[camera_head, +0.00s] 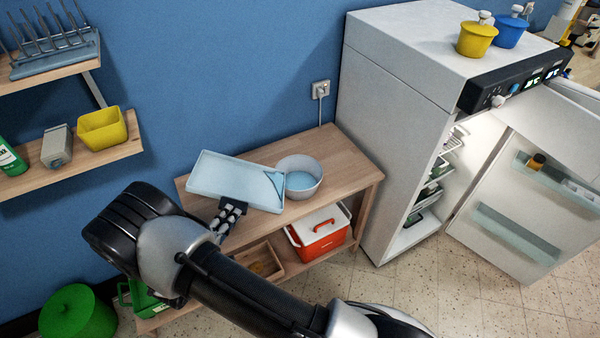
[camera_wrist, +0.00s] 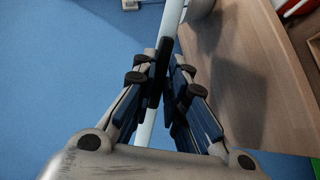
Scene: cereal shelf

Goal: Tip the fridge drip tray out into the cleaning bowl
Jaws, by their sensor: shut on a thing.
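The drip tray (camera_head: 225,177) is a shallow pale blue rectangle, held above the wooden table and tilted with its right end lower. That end lies at the left rim of the cleaning bowl (camera_head: 314,166); I cannot tell whether they touch. A bluish wedge, apparently water, sits in the tray's right corner. The round whitish bowl stands on the table with blue liquid inside. My gripper (camera_head: 233,208) is shut on the tray's near edge. In the wrist view, the tray (camera_wrist: 174,25) shows as a thin strip between my gripper's fingers (camera_wrist: 167,85).
The wooden table (camera_head: 345,160) has free room right of the bowl. A red cooler (camera_head: 320,238) and a wooden box (camera_head: 262,262) stand on its lower shelf. The fridge (camera_head: 395,130) stands open at right. Wall shelves (camera_head: 70,165) hang at left.

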